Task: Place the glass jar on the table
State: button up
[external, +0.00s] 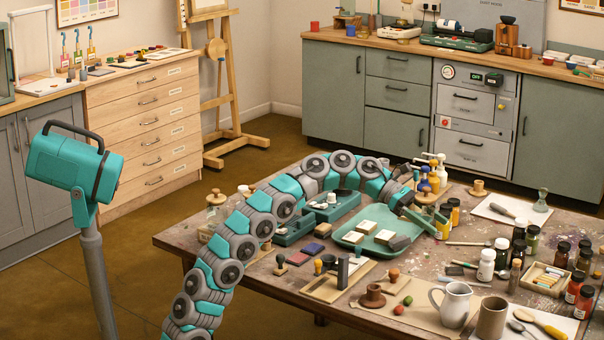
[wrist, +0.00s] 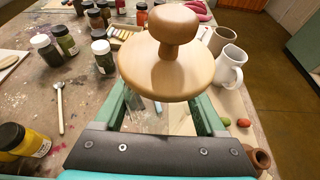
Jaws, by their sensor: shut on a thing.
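The glass jar has a round wooden lid with a knob (wrist: 172,62), which fills the upper middle of the wrist view. A little clear glass shows under the lid, between the green fingers of my gripper (wrist: 160,112). My gripper is shut on the jar. In the external view the jar's wooden lid (external: 427,197) shows at the end of my arm, beside the green tray. The jar looks upright. Its base is hidden, so I cannot tell whether it touches the table (external: 440,262).
The green tray (external: 347,238) with pale blocks lies just left of my gripper. Dark-capped jars (external: 533,238), a white pitcher (external: 453,304) and a mug (external: 491,318) stand to the right and front. A bare patch lies between the tray and the jars.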

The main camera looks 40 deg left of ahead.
aim_at(426, 275)
notch_tip(426, 275, down, 12)
jog(key=shift+f+b, duration=0.2)
jog(key=shift+b, duration=1)
jog(key=o, duration=1.6)
jog(key=shift+f, duration=0.15)
jog(key=shift+c, duration=0.2)
jog(key=shift+a+r, duration=0.15)
jog(key=shift+r, duration=0.05)
jog(key=p+v, duration=0.1)
jog(key=v, duration=1)
jog(key=shift+a+r, duration=0.15)
jog(key=shift+a, duration=0.2)
